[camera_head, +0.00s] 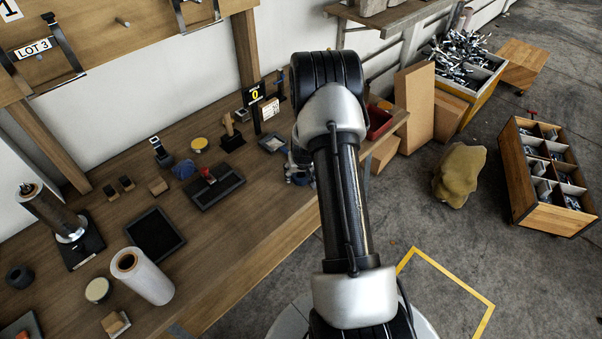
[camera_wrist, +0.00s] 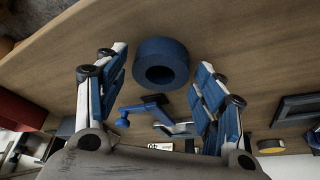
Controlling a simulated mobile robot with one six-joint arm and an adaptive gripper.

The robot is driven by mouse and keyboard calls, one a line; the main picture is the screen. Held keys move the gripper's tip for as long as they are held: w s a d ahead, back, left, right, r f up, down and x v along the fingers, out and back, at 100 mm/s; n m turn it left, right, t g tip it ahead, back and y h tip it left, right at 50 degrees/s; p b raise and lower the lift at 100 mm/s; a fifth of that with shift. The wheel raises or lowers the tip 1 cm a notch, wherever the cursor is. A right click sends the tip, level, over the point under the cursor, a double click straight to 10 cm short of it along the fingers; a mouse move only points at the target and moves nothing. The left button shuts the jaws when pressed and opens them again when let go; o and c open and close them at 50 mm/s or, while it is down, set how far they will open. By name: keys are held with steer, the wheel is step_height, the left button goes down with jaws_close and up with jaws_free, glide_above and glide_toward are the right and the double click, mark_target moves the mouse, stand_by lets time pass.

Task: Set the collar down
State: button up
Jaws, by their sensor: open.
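A blue ring with a dark hole, which looks like the collar (camera_wrist: 160,50), rests on the wooden bench top in the wrist view. My gripper (camera_wrist: 160,70) is open, with one blue-padded finger on each side of the ring. Narrow gaps seem to show between the ring and both fingertips. In the head view my arm covers most of the gripper; only a bit of blue and grey finger (camera_head: 297,174) shows at its left. The ring cannot be made out there.
A blue lever-like piece (camera_wrist: 140,108) stands near the ring. A red bin (camera_head: 379,121) is right of my arm on the bench (camera_head: 262,208). A black tray (camera_head: 215,190), a small dark framed item (camera_head: 272,143) and a phone-like stand (camera_head: 256,105) lie left. Bare wood runs along the front edge.

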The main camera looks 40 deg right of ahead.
steer(key=p+v, duration=0.3)
steer(key=v, duration=1)
steer(key=s+a+r+n+t+y, duration=0.1)
steer(key=s+a+r+n, duration=0.25)
steer(key=a+r, duration=1.5)
steer(key=s+a+r+n, duration=0.1)
steer(key=s+a+r, duration=0.2)
steer(key=s, duration=0.3)
steer(key=s+a+r+n+y, duration=0.1)
steer(key=s+a+r, duration=0.2)
steer(key=s, duration=0.4)
steer(key=s+a+r+n, duration=0.1)
steer(key=s+a+r, duration=0.2)
steer(key=s+a, duration=0.2)
steer(key=shift+s, duration=0.9)
steer(key=shift+f+b, duration=0.55)
steer(key=shift+f, duration=0.1)
